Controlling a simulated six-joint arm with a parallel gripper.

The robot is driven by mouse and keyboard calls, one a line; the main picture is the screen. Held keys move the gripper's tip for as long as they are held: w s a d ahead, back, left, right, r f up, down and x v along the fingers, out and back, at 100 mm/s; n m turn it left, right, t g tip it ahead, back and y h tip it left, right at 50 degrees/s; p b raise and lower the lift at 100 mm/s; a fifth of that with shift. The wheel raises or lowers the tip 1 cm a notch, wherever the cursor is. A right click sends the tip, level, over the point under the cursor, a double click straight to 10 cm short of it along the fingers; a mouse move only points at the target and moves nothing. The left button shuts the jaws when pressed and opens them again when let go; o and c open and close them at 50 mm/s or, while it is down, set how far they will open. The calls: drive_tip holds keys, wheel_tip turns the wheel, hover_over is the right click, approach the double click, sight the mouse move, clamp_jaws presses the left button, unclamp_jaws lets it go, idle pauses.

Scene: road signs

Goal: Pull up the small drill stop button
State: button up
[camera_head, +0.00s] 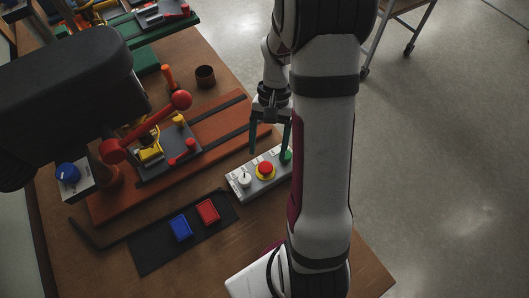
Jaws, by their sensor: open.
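The stop button (266,168) is a red mushroom cap on a yellow ring. It sits in the middle of a small grey control box (254,186) on the wooden table. A white knob (245,180) is to its left, and a green button (286,155) to its right is partly hidden by my arm. My gripper (268,152) points down with its two dark green fingers apart and nothing visible between them. In the picture its fingertips are just above the red button and are not seen touching it. I cannot tell their exact height.
A drill machine with a red-knobbed lever (147,126) stands at the left over a vise (165,150). A blue knob (68,173) is at far left. A dark mat (150,262) with blue and red blocks (207,211) lies in front. A dark cup (205,76) stands behind.

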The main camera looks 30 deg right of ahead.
sight(266, 166)
drive_tip(key=x, duration=0.4)
drive_tip(key=shift+f, duration=0.1)
clamp_jaws()
idle(1.3)
